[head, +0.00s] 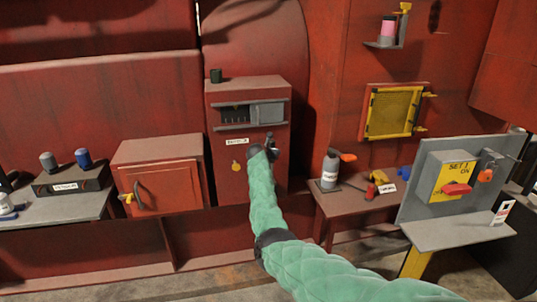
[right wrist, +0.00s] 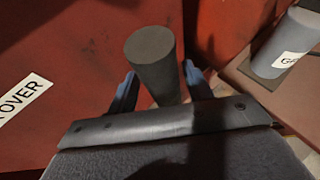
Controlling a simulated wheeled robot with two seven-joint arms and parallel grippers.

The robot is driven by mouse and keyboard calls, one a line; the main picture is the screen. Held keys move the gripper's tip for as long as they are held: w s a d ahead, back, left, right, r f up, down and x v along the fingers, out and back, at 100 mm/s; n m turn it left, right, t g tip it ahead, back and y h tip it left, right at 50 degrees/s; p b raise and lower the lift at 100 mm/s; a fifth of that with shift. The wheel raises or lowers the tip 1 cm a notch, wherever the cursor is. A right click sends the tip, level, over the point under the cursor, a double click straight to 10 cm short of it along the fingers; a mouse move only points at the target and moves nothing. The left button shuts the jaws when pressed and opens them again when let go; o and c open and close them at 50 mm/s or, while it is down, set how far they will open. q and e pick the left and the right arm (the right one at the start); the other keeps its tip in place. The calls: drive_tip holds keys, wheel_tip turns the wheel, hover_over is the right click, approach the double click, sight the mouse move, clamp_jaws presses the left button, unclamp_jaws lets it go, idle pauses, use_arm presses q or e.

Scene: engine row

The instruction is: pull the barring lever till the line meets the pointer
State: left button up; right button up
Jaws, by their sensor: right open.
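The barring lever shows in the right wrist view as a thick dark grey cylinder (right wrist: 152,58), its round end facing the camera. My right gripper (right wrist: 160,76) is open, with one blue finger on each side of the lever; I cannot tell whether either finger touches it. In the head view my right gripper (head: 268,143) is at the front of the red cabinet (head: 222,160), below its window (head: 235,115), and hides most of the lever. The window has light marks on a dark strip, too small to tell the line from the pointer. My left gripper is out of view.
A small red box (head: 165,185) with a handle stands left of the cabinet. A grey panel with a yellow switch box (head: 453,180) stands further right.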

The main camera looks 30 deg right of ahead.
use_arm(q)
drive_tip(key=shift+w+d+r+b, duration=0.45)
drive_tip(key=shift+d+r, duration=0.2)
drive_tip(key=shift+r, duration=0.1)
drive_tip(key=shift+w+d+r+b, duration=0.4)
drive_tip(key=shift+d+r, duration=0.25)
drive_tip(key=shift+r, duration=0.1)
use_arm(e)
drive_tip(key=v, duration=0.6)
drive_tip(key=shift+s, duration=0.15)
drive_tip(key=shift+a, duration=0.15)
